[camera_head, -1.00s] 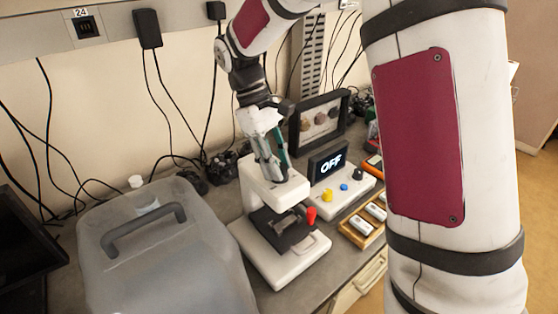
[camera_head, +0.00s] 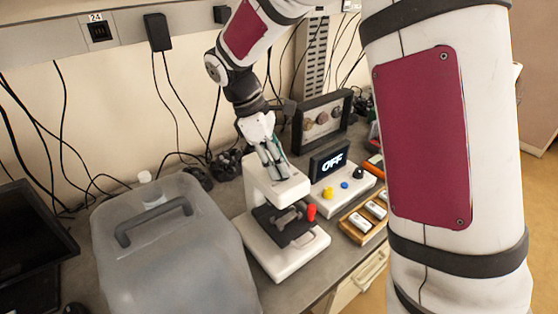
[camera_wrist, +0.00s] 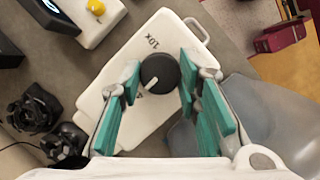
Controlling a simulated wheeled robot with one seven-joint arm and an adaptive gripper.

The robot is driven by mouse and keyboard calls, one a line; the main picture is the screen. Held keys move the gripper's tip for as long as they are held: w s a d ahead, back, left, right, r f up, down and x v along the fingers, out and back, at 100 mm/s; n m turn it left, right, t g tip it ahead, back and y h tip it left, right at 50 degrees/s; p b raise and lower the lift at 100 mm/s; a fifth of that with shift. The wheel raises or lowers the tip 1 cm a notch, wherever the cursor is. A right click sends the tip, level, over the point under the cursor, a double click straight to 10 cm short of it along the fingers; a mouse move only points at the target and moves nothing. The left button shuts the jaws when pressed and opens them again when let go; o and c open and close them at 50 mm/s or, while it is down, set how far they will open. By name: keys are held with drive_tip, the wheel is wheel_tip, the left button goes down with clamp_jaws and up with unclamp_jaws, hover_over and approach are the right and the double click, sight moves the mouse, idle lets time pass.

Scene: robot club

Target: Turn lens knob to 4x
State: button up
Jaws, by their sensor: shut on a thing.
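The white microscope (camera_head: 280,188) stands on the bench, with a dark stage and a red knob (camera_head: 311,213) low on its front. The black round lens knob (camera_wrist: 160,74) is on top of its head, with a white pointer line aimed toward the lower left in the wrist view. A "10x" label is printed above the knob there; another mark below left is partly hidden by a finger. My gripper (camera_wrist: 160,85) has its teal-padded fingers on either side of the knob, shut on it. In the head view my gripper (camera_head: 272,160) comes down onto the microscope's head and hides the knob.
A wooden tray (camera_head: 350,232) of small slides lies in front of that box. A large translucent grey case (camera_head: 175,250) stands close on the left. Cables hang behind.

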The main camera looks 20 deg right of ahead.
idle(0.3)
drive_tip(key=o, duration=1.1)
drive_tip(key=v, duration=1.2)
drive_tip(key=s+d+r+m+t+y+b, duration=0.1)
drive_tip(key=s+d+r+m+t+y, duration=0.25)
drive_tip(key=s, duration=0.65)
drive_tip(key=s+f+m+t, duration=0.1)
drive_tip(key=s+m, duration=0.2)
drive_tip(key=s+d+f+m+t+b, duration=0.1)
drive_tip(key=s+m, duration=0.2)
drive_tip(key=s, duration=0.1)
drive_tip(key=s+f+m+t+b, duration=0.1)
drive_tip(key=s+f+m+t, duration=0.1)
drive_tip(key=s+m, duration=0.1)
drive_tip(key=shift+s+d+y, duration=0.2)
drive_tip(key=shift+y, duration=0.05)
